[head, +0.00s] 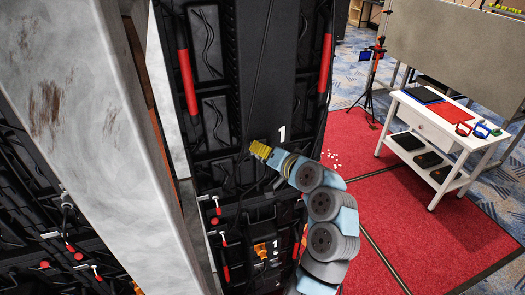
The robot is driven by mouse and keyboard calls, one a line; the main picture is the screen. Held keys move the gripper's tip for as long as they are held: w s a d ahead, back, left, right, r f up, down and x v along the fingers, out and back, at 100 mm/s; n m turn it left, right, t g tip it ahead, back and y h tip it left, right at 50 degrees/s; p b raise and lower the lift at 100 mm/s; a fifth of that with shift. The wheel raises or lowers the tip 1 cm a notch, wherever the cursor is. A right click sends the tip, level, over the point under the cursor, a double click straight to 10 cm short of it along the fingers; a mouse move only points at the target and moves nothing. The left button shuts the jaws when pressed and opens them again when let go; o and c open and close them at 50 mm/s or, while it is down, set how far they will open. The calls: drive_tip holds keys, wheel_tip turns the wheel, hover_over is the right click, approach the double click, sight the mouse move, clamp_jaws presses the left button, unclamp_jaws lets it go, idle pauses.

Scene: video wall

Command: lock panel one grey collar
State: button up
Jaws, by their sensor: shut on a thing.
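Panel one (262,95) is the tall black panel marked with a white "1", in the middle of the head view. My gripper (254,149), at the end of the blue and grey arm, is against the panel's face, just left of and below the number. Its yellow ribbed end points left. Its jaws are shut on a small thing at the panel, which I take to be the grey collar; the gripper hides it. A thin dark cable (262,60) runs up the panel from beside the gripper. Whether the collar is turned cannot be seen.
Red handles (186,82) flank the panel. White-and-red latches (216,207) and an orange connector (261,250) are lower down. A pale scuffed column (100,110) stands close on the left. A white cart (433,130) stands at right; the red carpet (400,225) between is mostly clear.

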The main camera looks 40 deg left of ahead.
idle(0.3)
drive_tip(key=o, duration=1.2)
drive_tip(key=v, duration=1.2)
drive_tip(key=shift+s+f, duration=0.1)
